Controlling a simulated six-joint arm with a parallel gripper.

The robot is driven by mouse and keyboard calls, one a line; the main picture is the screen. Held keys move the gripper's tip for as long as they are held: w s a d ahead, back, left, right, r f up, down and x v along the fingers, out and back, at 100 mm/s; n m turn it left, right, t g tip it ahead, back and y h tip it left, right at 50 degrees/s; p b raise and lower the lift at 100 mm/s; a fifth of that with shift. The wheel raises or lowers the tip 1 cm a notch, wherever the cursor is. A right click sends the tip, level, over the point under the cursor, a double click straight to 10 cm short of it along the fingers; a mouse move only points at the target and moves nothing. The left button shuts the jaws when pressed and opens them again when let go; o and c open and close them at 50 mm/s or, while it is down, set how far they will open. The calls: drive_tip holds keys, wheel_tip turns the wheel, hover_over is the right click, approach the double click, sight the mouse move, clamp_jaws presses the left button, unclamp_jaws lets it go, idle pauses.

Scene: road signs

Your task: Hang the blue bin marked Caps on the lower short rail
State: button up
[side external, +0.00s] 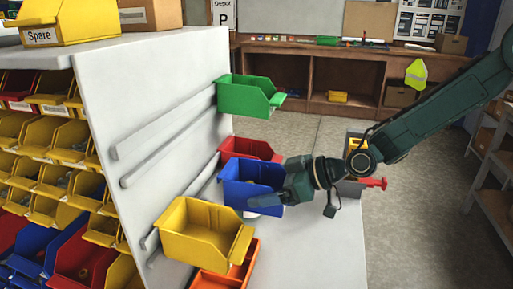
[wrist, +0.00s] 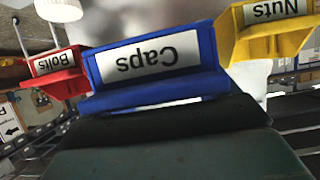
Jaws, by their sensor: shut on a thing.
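The blue bin marked Caps (side external: 240,193) is upright, between a red bin (side external: 238,146) and a yellow bin (side external: 196,243) in the side view. My gripper (side external: 279,194) is shut on its front, on the side away from the panel. In the wrist view the Caps bin (wrist: 205,52) shows its label upside down, above my dark gripper (wrist: 165,112). The lower short rail (side external: 205,174) shows on the white panel left of the blue bin, partly hidden by bins. I cannot tell whether the bin's back touches the rail.
A green bin (side external: 240,94) hangs at the far end of the upper rails (side external: 165,130). An orange bin (side external: 238,272) is low in front. In the wrist view, Bolts (wrist: 58,80) and Nuts (wrist: 262,42) bins flank Caps closely.

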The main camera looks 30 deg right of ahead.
drive_tip(key=shift+w+a, duration=2.25)
drive_tip(key=shift+a, duration=0.1)
drive_tip(key=shift+w+f, duration=0.1)
drive_tip(key=shift+f, duration=0.95)
idle(0.5)
drive_tip(key=o, duration=0.9)
drive_tip(key=shift+r, duration=0.1)
drive_tip(key=v, duration=1.2)
drive_tip(key=shift+s+d, duration=0.2)
drive_tip(key=shift+s+d+r, duration=0.3)
drive_tip(key=shift+s+d, duration=0.05)
drive_tip(key=shift+s, duration=0.05)
